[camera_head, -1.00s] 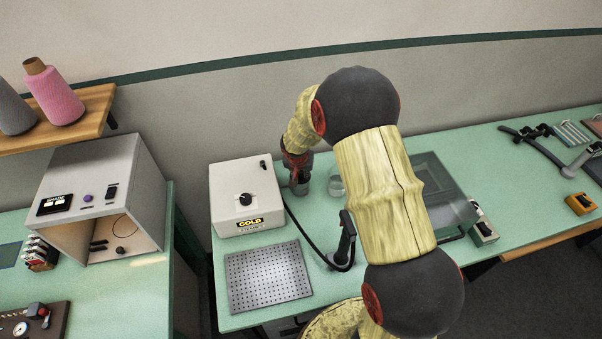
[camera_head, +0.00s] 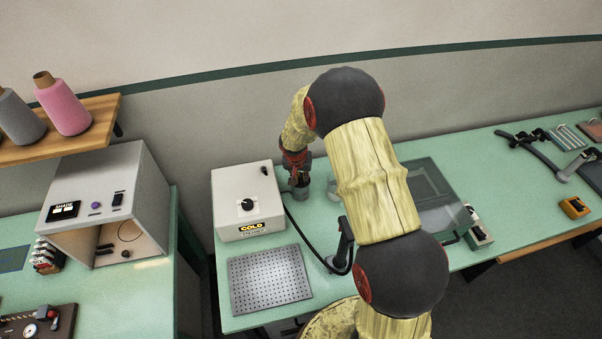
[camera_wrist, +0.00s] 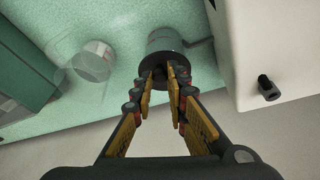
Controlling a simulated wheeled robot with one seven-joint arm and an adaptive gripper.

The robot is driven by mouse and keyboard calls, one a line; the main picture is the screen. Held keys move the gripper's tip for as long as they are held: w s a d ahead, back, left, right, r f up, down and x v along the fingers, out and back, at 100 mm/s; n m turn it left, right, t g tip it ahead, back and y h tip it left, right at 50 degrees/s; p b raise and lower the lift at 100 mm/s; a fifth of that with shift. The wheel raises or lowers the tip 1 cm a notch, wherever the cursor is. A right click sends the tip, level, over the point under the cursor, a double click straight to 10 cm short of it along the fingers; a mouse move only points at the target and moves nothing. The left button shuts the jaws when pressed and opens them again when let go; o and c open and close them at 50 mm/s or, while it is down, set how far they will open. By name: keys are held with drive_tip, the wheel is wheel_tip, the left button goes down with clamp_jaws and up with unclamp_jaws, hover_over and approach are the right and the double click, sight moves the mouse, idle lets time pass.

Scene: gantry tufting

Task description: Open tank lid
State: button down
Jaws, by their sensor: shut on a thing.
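A small grey cylindrical tank with a wider black lid (camera_wrist: 163,62) stands on the green bench in the wrist view. In the head view the tank (camera_head: 301,191) shows just right of the white box. My gripper (camera_wrist: 165,80) reaches it from the lid side, and its fingers are shut on the dark middle of the lid. The fingers hide most of that gripped part. I cannot tell whether the lid is apart from the tank. In the head view my arm passes over the bench, and the fingers are too small to make out.
The white box (camera_head: 232,185) with a black knob stands close beside the tank. A clear glass jar (camera_wrist: 92,62) is on its other side. A black hose and handle (camera_head: 344,246), a perforated plate (camera_head: 270,280) and a clear-lidded tray (camera_head: 432,185) share the bench.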

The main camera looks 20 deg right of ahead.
drive_tip(key=w+r+g+p, duration=0.1)
drive_tip(key=p, duration=0.2)
drive_tip(key=shift+d+r, duration=0.1)
drive_tip(key=shift+r, duration=0.05)
drive_tip(key=shift+w+d+r+g+y+p, duration=0.15)
drive_tip(key=shift+w+g+y+p, duration=0.3)
drive_tip(key=shift+g+p, duration=0.65)
drive_tip(key=shift+w+d+r+n+g, duration=0.1)
drive_tip(key=shift+w+r+n+g, duration=0.05)
drive_tip(key=shift+w+g, duration=0.4)
drive_tip(key=shift+w+r+n+g, duration=0.15)
drive_tip(key=shift+w+g, duration=0.15)
drive_tip(key=shift+g, duration=0.35)
drive_tip(key=shift+w+d+r+g+y+b, duration=0.1)
drive_tip(key=shift+w+r+g+y+b, duration=0.1)
drive_tip(key=shift+w+g+b, duration=0.35)
drive_tip(key=shift+w+d+r+g+y+b, duration=0.15)
drive_tip(key=shift+w+g+b, duration=0.2)
drive_tip(key=shift+g, duration=0.3)
drive_tip(key=c, duration=1.7)
unclamp_jaws()
drive_tip(key=shift+c, duration=0.2)
